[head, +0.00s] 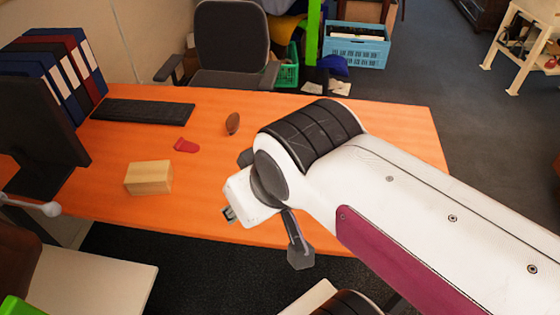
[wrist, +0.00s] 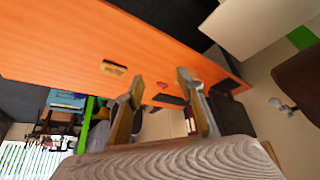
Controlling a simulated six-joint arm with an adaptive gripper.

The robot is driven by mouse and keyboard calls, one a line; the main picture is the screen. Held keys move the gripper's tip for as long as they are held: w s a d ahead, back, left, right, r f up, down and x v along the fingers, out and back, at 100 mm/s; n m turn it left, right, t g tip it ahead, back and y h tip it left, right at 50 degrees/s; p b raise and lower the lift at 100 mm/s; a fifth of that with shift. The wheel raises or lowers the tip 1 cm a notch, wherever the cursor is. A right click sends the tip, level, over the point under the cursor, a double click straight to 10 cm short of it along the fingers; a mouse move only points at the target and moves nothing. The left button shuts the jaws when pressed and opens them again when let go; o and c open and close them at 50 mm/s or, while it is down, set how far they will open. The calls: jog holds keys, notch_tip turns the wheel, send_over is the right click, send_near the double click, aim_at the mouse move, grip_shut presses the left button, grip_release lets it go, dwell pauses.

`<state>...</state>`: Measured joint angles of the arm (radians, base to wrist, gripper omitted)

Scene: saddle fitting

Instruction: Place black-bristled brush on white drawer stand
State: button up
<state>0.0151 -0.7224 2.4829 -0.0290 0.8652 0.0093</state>
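A small brown piece with a dark edge (wrist: 113,68) lies on the orange table in the wrist view. It may be the brush, but it is too small to tell, and I cannot make out bristles in the head view. A flat white top (head: 90,280), possibly the drawer stand, is at the lower left in the head view. It also shows at the upper right in the wrist view (wrist: 255,25). My gripper (wrist: 163,98) is open, with an empty gap between its fingers. In the head view it is over the table's near edge, right of the wooden block.
The orange table (head: 215,150) holds a wooden block (head: 148,178), a red item (head: 186,145), a brown oval item (head: 233,123), a keyboard (head: 143,111), a monitor (head: 35,130) and binders (head: 62,75). A chair (head: 232,40) stands behind. The table's middle is mostly clear.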

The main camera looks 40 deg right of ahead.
jog(key=w+d+r+t+h, duration=0.2)
jog(key=w+d+r, duration=0.2)
jog(key=w+d, duration=0.65)
jog(key=w+d+r+t+h, duration=0.25)
jog(key=w+d+r, duration=0.35)
jog(key=w, duration=0.8)
jog(key=w+d+f+n+t+y, duration=0.25)
jog(key=w+d+f+n, duration=0.2)
jog(key=w+d, duration=0.75)
jog(key=w+d+f+n+y, duration=0.1)
jog(key=d+f+n+y, duration=0.15)
jog(key=f, duration=0.55)
jog(key=w+d+f+n+y, duration=0.1)
jog(key=d+f+y, duration=0.2)
jog(key=f, duration=0.5)
jog(key=s+f+g+y, duration=0.1)
jog(key=s+f+y, duration=0.1)
jog(key=s+f, duration=0.2)
jog(key=s+f+g+y, duration=0.1)
jog(key=s+f+y, duration=0.1)
jog(key=s+f, duration=0.3)
jog(key=s+f+n+g+y, duration=0.1)
jog(key=s+f+y, duration=0.1)
jog(key=s+f, duration=0.3)
jog(key=shift+s+a+f+y, duration=0.1)
jog(key=shift+f+y, duration=0.1)
jog(key=shift+f, duration=0.5)
jog(key=shift+a+f+y, duration=0.1)
jog(key=shift+f+y, duration=0.05)
jog(key=shift+f, duration=0.5)
